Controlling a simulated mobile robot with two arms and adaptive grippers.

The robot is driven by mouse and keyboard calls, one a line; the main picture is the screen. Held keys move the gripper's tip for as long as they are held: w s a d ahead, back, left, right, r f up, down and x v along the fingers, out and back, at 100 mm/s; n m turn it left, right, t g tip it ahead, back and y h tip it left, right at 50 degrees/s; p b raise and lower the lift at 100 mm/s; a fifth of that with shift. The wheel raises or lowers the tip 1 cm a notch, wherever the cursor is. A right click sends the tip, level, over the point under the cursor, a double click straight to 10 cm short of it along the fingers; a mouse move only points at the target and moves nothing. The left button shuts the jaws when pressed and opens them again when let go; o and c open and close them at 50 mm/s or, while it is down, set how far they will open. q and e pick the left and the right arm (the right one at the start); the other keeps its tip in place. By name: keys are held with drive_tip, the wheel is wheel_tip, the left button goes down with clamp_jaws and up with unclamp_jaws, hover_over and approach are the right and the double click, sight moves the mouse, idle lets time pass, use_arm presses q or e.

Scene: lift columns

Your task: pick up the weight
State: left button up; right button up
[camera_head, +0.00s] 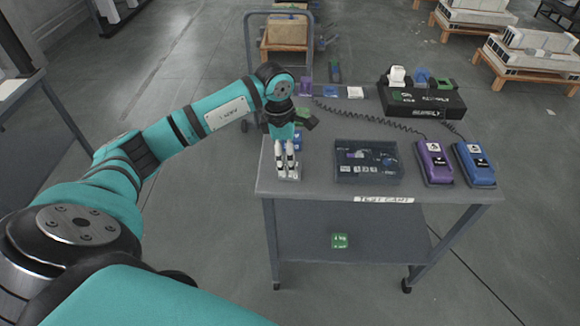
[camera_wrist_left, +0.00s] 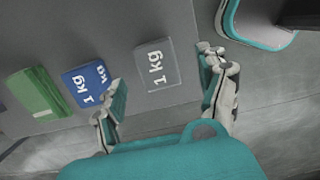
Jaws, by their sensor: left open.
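My left gripper (camera_head: 286,170) points down over the near left corner of the cart top. In the left wrist view my left gripper (camera_wrist_left: 165,75) is open, its fingers apart with a grey weight (camera_wrist_left: 156,65) marked "1 kg" between and beyond them. In the head view the fingers mostly hide the grey weight (camera_head: 297,178). A blue 1 kg weight (camera_wrist_left: 87,83) lies beside it, close to one finger; it is partly hidden behind the gripper in the head view (camera_head: 298,142). A green weight (camera_wrist_left: 37,93) lies farther along. My right gripper is not in view.
The grey cart (camera_head: 320,195) also carries a dark tray (camera_head: 368,178), a purple device (camera_head: 434,162), a blue device (camera_head: 473,163) and a black charger box (camera_head: 425,102) with coiled cables. A green weight (camera_head: 340,241) lies on the lower shelf. A trolley (camera_head: 250,45) stands behind.

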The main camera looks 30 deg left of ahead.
use_arm(q)
drive_tip(key=f, duration=0.3)
drive_tip(key=f+p, duration=0.1)
drive_tip(key=shift+w+d+f, duration=0.15)
drive_tip(key=shift+w+f, duration=0.05)
drive_tip(key=shift+w, duration=0.1)
drive_tip(key=shift+c, duration=0.3)
clamp_jaws()
drive_tip(key=shift+w+r, duration=0.1)
